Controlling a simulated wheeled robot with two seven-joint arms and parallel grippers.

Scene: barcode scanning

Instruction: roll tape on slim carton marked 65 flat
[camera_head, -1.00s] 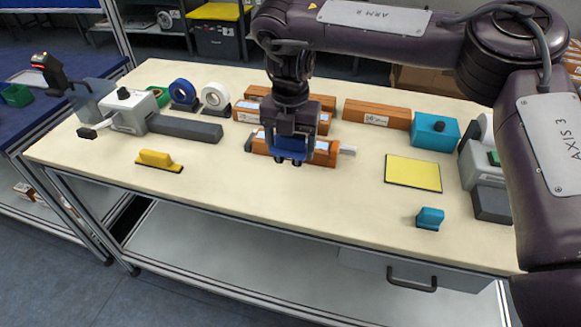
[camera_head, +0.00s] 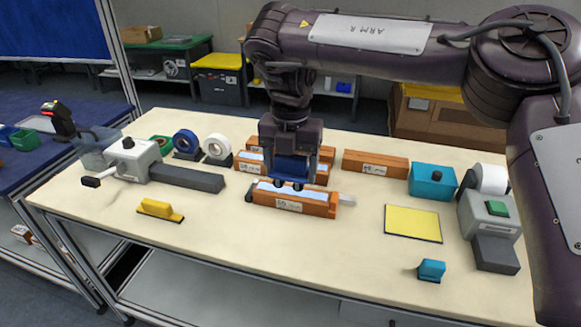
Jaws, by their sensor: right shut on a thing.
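A slim orange carton (camera_head: 319,207) lies at the middle of the table with a pale strip along its top. Its white front label seems to read 65. My right gripper (camera_head: 290,186) points down and is shut on a blue tool, a roller by its look (camera_head: 291,168). The fingertips overlap the carton's top in the picture, and I cannot tell whether the tool touches it. The tool's lower end is mostly hidden between the fingers. My left gripper is not in view.
Further orange cartons (camera_head: 376,163) lie behind. Blue and white tape rolls (camera_head: 217,147) stand back left, beside a grey device (camera_head: 134,160). A yellow-handled tool (camera_head: 159,209), yellow pad (camera_head: 412,223), small teal block (camera_head: 431,269) and teal box (camera_head: 432,181) surround clear table.

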